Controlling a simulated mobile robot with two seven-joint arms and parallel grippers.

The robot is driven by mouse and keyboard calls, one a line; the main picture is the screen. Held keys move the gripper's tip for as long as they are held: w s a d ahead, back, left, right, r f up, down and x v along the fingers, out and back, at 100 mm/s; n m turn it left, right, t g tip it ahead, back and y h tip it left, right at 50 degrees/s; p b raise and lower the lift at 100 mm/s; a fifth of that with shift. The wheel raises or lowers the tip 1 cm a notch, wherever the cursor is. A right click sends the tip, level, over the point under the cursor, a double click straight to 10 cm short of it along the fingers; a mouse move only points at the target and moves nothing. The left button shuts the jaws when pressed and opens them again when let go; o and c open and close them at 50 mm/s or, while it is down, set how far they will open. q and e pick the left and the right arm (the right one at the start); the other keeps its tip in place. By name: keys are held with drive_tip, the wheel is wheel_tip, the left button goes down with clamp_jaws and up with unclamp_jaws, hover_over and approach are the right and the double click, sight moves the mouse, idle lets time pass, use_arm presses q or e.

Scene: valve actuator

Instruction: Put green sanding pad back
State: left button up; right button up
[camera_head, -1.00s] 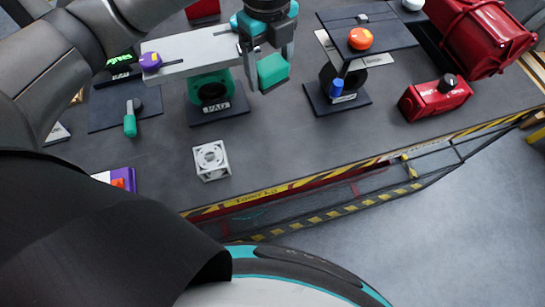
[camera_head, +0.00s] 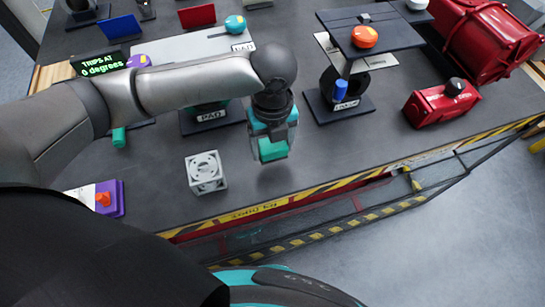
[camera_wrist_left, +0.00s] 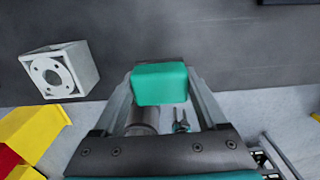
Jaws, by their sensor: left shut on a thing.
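The green sanding pad (camera_head: 272,149) is a teal block held between the fingers of my left gripper (camera_head: 270,143), which is shut on it. In the left wrist view the pad (camera_wrist_left: 160,83) sits between the two fingertips, above the dark table. The stand labelled PAD (camera_head: 212,115) is behind and to the left of the gripper, partly hidden by my left arm. My right gripper does not show in either view.
A white cube-shaped bracket (camera_head: 206,172) stands left of the gripper near the table's striped front edge (camera_head: 260,209). A second stand (camera_head: 339,107) with a dark plate and orange knob (camera_head: 364,37) is to the right. Red housings (camera_head: 440,103) lie farther right.

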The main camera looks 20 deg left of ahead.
sight(273, 165)
use_arm(q)
drive_tip(key=shift+f+b, duration=0.4)
drive_tip(key=shift+f, duration=2.2)
drive_tip(key=shift+f, duration=0.15)
drive_tip(key=o, duration=1.2)
drive_tip(key=shift+o, duration=0.2)
wheel_tip(273, 165, up, 12)
drive_tip(key=shift+r+p, duration=0.2)
drive_tip(key=shift+p, duration=0.75)
